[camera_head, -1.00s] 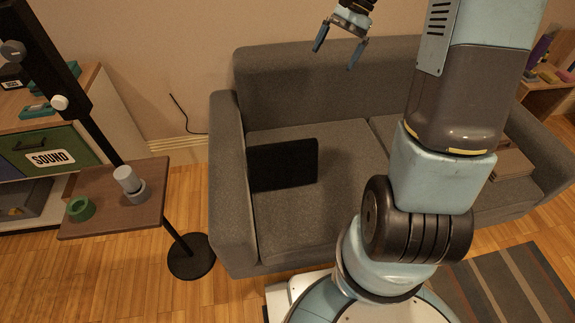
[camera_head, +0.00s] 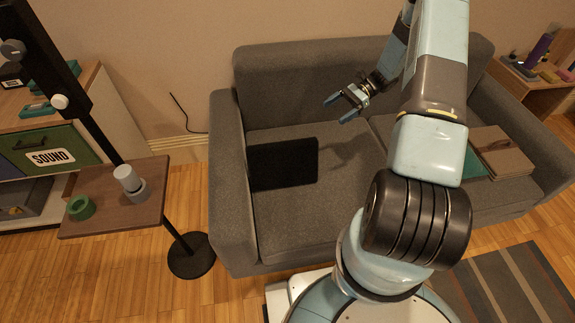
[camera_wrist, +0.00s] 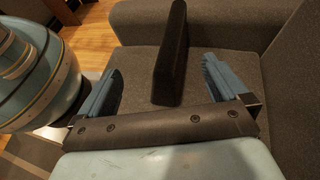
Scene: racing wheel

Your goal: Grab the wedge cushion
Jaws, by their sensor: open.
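The wedge cushion (camera_head: 283,163) is a dark, nearly black block on the left seat of the grey sofa, near the left armrest. In the wrist view the wedge cushion (camera_wrist: 171,55) stands upright as a narrow dark slab on the seat, ahead of my gripper (camera_wrist: 162,88) and between the lines of its two fingers. My gripper (camera_head: 339,110) is open and empty. In the head view it hangs above the seat to the right of the cushion, apart from it, with its fingers pointing left.
The grey sofa (camera_head: 300,85) has armrests at both ends. A brown folder-like item (camera_head: 503,152) and a teal item (camera_head: 474,163) lie on its right seat. A small side table (camera_head: 105,205) with a green ring (camera_head: 80,207) and a grey cylinder (camera_head: 127,178) stands left of the sofa.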

